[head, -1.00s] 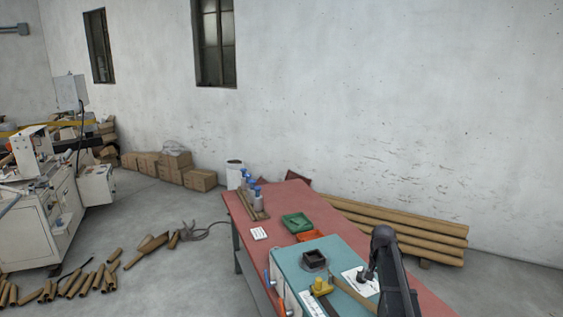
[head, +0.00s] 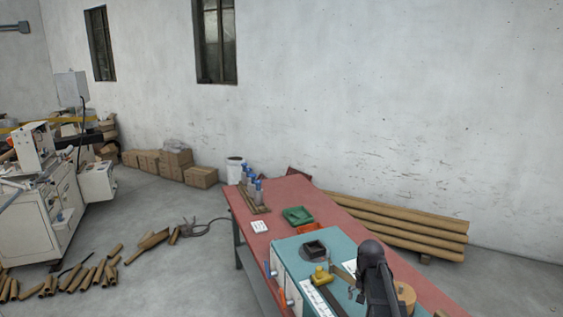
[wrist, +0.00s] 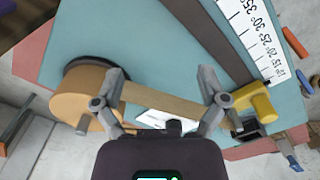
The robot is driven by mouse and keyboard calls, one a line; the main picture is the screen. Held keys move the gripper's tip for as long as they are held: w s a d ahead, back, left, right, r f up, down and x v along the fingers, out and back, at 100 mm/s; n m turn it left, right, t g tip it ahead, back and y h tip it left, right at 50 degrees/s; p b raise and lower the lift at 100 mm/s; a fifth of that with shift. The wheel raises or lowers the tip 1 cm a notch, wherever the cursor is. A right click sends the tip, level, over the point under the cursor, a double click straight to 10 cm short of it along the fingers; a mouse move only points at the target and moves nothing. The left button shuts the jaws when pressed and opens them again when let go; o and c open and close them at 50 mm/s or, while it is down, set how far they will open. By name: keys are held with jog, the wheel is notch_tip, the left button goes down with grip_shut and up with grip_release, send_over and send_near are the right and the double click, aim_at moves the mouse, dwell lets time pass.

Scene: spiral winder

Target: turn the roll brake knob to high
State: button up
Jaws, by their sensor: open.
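I cannot make out a roll brake knob or any high mark in either view. My gripper (wrist: 162,84) is open over the teal bench-top unit (wrist: 115,30), its fingers apart with a brown paper strip (wrist: 158,103) showing between them. I cannot tell whether the fingers touch the strip. The strip runs from a tan roll (wrist: 78,103) at the left to a yellow part (wrist: 258,101) at the right. In the head view my gripper (head: 354,288) is beside the tan roll (head: 407,294) and the yellow part (head: 320,277), partly hidden by my arm.
Long brown tubes (head: 400,221) lie along the wall. A white machine (head: 35,220) stands left, with short tubes on the floor.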

jog(key=s+a+f+n+b, duration=0.2)
jog(key=s+a+f, duration=0.1)
jog(key=s, duration=0.4)
jog(key=s+a+f+n+b, duration=0.2)
jog(key=s+a, duration=0.3)
jog(key=s, duration=0.3)
jog(key=shift+a+f+b, duration=0.4)
jog(key=shift+f+b, duration=0.3)
jog(key=shift+b, duration=0.1)
